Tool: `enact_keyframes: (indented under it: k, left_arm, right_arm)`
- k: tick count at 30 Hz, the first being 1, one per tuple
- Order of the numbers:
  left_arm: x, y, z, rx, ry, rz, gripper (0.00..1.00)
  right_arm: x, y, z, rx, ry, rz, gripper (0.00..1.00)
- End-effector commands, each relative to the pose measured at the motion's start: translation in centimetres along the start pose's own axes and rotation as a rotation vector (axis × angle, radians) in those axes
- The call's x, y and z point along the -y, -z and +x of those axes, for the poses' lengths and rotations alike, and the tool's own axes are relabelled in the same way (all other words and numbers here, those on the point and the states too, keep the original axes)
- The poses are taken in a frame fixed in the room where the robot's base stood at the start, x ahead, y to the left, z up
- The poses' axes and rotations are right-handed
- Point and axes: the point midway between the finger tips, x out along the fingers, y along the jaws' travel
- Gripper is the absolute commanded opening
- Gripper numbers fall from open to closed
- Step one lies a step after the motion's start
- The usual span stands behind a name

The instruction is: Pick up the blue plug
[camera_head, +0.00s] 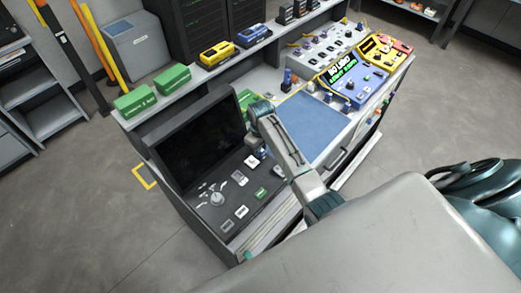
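A small blue upright piece (288,77) stands on the bench behind the blue mat, near a yellow cable; it looks like the blue plug, but it is too small to be sure. My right arm reaches up over the bench from the lower right and bends down at its far end. My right gripper (257,156) seems to be below that bend, over the right side of the black console, in front of and to the left of the blue piece. Its fingers are too small and partly hidden to tell open from shut. My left gripper is not in view.
The black console (200,140) with a dark screen stands left of the blue mat (312,124), which looks clear. Blue (345,84) and yellow-red (383,50) devices stand at the right. Green boxes (135,101) and a yellow device (216,53) line the back shelf.

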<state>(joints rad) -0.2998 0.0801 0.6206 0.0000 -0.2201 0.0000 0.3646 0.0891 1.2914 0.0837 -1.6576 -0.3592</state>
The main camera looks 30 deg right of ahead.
Motion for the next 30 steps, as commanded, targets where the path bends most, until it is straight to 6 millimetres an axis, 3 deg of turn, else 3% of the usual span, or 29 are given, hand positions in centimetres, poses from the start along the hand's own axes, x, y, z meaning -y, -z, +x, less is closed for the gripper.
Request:
enact_keyframes:
  k: [7, 11, 23, 30]
  left_arm:
    - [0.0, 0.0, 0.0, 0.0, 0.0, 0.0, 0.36]
    - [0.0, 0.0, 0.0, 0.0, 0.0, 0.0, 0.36]
    - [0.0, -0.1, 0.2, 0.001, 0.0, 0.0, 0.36]
    - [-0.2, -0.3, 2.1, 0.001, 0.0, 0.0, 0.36]
  right_arm:
    - [0.0, 0.0, 0.2, -0.001, 0.0, 0.0, 0.24]
    - [0.0, 0.0, 0.2, -0.001, 0.0, 0.0, 0.0]
    - [0.0, 0.0, 0.0, -0.001, -0.001, 0.0, 0.0]
    - [-0.1, 0.1, -2.3, -0.006, -0.004, -0.001, 0.0]
